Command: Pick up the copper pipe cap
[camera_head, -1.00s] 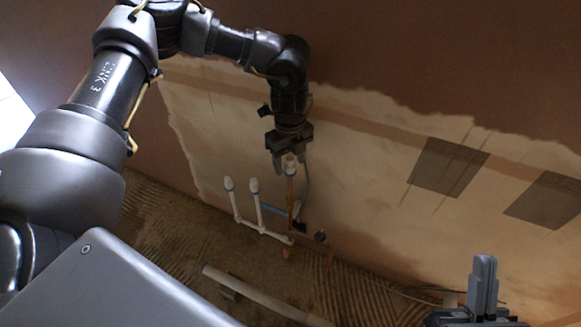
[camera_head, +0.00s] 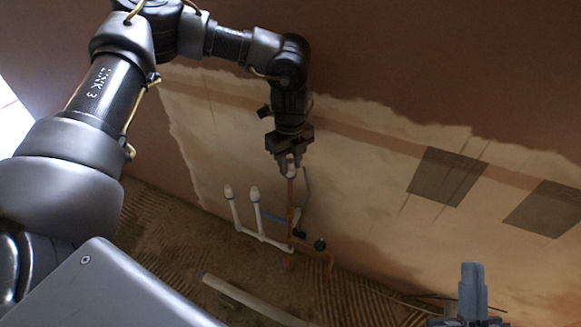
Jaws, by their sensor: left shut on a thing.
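A copper pipe (camera_head: 290,212) rises upright by the plastered wall. At its top is the pale cap (camera_head: 291,171), mostly hidden between the fingers. My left gripper (camera_head: 290,168) reaches down from above and is shut on this cap. The cap still appears in line with the pipe's top; I cannot tell whether it is seated or lifted. My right gripper (camera_head: 473,287) is at the lower right, far from the pipes, with its fingers together and nothing visible in them.
Two white pipes with pale caps (camera_head: 228,192) (camera_head: 254,194) stand just left of the copper pipe. A grey hose (camera_head: 307,190) runs close on its right. A long pale pipe (camera_head: 245,300) lies on the ridged floor. Two dark patches (camera_head: 447,176) (camera_head: 543,208) mark the wall.

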